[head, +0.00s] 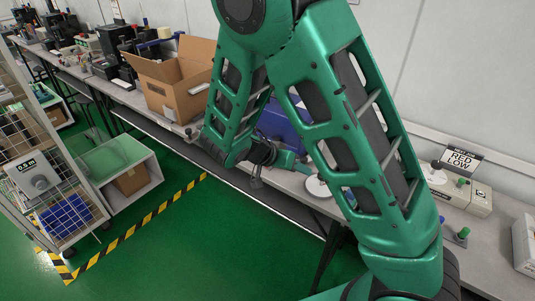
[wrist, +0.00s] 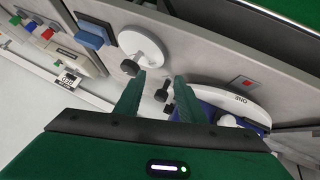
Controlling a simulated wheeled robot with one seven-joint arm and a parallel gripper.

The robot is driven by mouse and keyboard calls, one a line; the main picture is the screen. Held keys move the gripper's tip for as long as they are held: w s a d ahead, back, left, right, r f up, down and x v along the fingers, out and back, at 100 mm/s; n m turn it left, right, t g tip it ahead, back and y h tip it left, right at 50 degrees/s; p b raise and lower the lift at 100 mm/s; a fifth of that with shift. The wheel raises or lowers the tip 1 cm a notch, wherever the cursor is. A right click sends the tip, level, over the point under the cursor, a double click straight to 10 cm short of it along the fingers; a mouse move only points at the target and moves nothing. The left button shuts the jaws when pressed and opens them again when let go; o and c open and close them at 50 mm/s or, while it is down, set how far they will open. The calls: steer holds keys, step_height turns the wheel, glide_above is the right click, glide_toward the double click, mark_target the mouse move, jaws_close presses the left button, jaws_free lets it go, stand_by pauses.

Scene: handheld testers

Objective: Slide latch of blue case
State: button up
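The blue case (head: 282,122) stands on the bench against the wall, partly hidden behind my green arm. In the wrist view a blue body (wrist: 222,122) shows at the right, partly covered by my right finger and a pale rounded part marked "ONE" (wrist: 240,98). I cannot make out the latch clearly. My gripper (wrist: 160,78) is open and empty, its two green fingers apart. A dark knob (wrist: 162,93) shows between and beyond them; contact cannot be told. In the head view my gripper (head: 292,164) is small, beside the case.
A white disc on a stand (wrist: 143,45) is just beyond the fingertips; its disc also shows in the head view (head: 317,187). An open cardboard box (head: 180,85) stands left of the arm. A "RED LOW" sign (head: 460,160) and a tester box (head: 478,198) are at right.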

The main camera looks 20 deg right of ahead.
steer(key=w+a+m+t+h, duration=0.1)
steer(key=w+a+t+h, duration=0.1)
steer(key=a+t, duration=0.4)
steer(key=w+a+m+t+h, duration=0.1)
steer(key=w+a+t+h, duration=0.2)
steer(key=a, duration=0.5)
steer(key=x, duration=0.6)
steer(key=f+x, duration=0.1)
steer(key=x, duration=0.3)
steer(key=shift+s+d, duration=0.1)
steer(key=shift+d, duration=0.05)
